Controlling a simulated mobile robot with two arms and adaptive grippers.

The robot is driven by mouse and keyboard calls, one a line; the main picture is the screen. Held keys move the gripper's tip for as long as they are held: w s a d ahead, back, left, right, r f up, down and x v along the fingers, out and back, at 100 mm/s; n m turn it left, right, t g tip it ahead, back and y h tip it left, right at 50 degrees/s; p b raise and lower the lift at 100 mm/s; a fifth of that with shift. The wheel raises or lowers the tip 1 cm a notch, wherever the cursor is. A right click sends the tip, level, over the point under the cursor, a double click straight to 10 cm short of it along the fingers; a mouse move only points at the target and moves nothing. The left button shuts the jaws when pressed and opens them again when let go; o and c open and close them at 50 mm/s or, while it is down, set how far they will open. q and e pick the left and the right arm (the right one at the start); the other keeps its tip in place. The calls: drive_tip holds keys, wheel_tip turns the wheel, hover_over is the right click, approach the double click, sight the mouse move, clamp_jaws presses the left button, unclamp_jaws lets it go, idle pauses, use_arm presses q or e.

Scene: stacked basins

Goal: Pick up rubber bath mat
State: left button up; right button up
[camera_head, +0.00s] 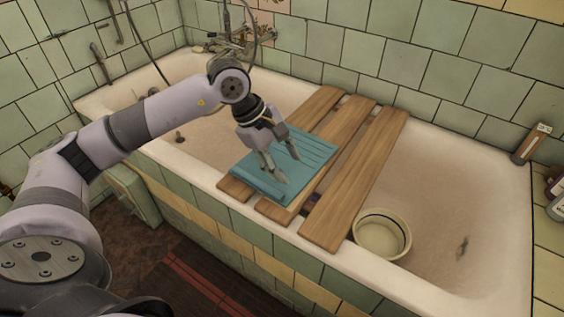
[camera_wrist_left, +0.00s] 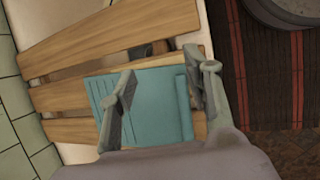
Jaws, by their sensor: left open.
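The rubber bath mat (camera_head: 301,150) is a flat teal sheet with ribbed lines and a thicker rolled edge toward the front. It lies on a wooden slatted board (camera_head: 352,187) set across the bathtub. My left gripper (camera_head: 277,178) is open and points down over the mat's front half. In the left wrist view the mat (camera_wrist_left: 158,118) shows between and behind the two spread fingers (camera_wrist_left: 165,95), with its rolled edge near the right finger. I cannot tell whether the fingertips touch the mat. My right gripper is not in view.
The bathtub (camera_head: 450,215) surrounds the board. A cream basin (camera_head: 382,236) sits in the tub right of the board. A tap (camera_head: 232,42) is on the back wall. Bottles (camera_head: 555,190) and a brown carton (camera_head: 532,143) stand on the right ledge. A dark striped rug (camera_head: 190,290) lies on the floor.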

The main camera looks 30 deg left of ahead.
use_arm(q)
drive_tip(key=a+r+y, duration=0.1)
drive_tip(key=a+y, duration=0.3)
drive_tip(key=a, duration=0.6)
drive_tip(key=b, duration=0.1)
hover_over(258, 183)
drive_tip(key=s, duration=0.1)
drive_tip(key=x, duration=0.3)
drive_tip(key=s+x, duration=0.1)
drive_tip(key=x, duration=0.3)
drive_tip(key=s+a+x, duration=0.1)
drive_tip(key=x, duration=0.3)
drive_tip(key=shift+s+f, duration=0.3)
drive_tip(key=shift+f, duration=0.4)
drive_tip(key=x, duration=0.4)
drive_tip(key=shift+f+b, duration=0.25)
drive_tip(key=shift+b, duration=0.15)
drive_tip(key=c, duration=0.7)
drive_tip(key=shift+w, duration=0.1)
clamp_jaws()
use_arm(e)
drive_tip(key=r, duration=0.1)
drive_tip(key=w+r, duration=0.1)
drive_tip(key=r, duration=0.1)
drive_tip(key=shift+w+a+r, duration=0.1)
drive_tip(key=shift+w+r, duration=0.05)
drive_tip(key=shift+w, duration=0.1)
